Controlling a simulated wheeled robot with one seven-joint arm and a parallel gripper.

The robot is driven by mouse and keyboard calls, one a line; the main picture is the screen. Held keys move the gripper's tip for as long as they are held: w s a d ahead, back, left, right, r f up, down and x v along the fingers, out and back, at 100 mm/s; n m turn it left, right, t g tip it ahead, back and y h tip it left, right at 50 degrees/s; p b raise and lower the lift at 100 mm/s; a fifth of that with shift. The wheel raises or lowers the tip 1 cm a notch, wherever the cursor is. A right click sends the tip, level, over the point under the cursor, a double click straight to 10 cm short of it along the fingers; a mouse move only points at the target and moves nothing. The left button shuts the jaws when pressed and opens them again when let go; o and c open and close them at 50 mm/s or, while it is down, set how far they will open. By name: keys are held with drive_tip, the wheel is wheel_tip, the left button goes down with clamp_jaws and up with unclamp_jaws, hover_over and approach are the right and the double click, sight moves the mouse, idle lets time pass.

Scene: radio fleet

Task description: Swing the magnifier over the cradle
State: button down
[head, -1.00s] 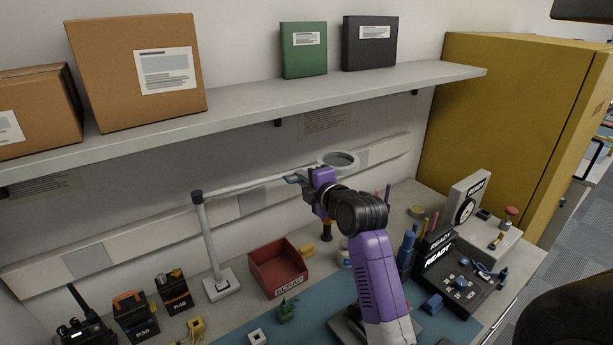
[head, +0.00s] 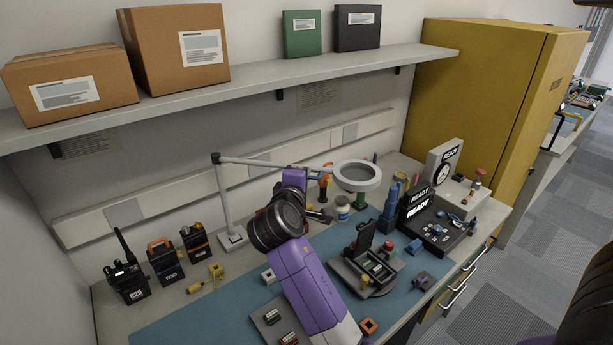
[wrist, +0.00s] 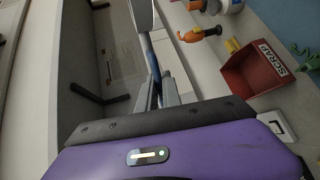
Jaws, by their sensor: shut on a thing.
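The magnifier (head: 358,176) is a pale ring on a jointed grey arm from a post (head: 226,200) at the back of the bench. My gripper (head: 325,173) is shut on its blue handle beside the ring. In the wrist view the blue handle (wrist: 153,62) lies between my gripper's grey fingers (wrist: 158,88), with part of the ring (wrist: 142,14) beyond. What looks like the cradle (head: 368,270), a dark stand with an upright panel, is on the blue mat. In the head view the ring shows above and behind it, not overlapping it.
A black READY box (head: 440,228) with loose parts stands right of the cradle. Several radios (head: 165,262) stand at the left. The red SCRAP bin (wrist: 255,75) shows in the wrist view. A shelf (head: 250,80) with boxes runs above; a yellow cabinet (head: 485,95) is at right.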

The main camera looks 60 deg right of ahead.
drive_tip(key=shift+s+a+m+g, duration=0.1)
drive_tip(key=shift+a+m+g, duration=0.7)
drive_tip(key=shift+a, duration=0.85)
drive_tip(key=shift+f, duration=0.1)
drive_tip(key=c, duration=1.5)
unclamp_jaws()
drive_tip(key=shift+c, duration=0.2)
drive_tip(key=b+v, duration=0.1)
drive_tip(key=v, duration=0.6)
drive_tip(key=shift+a+b, duration=0.35)
drive_tip(key=shift+a, duration=0.1)
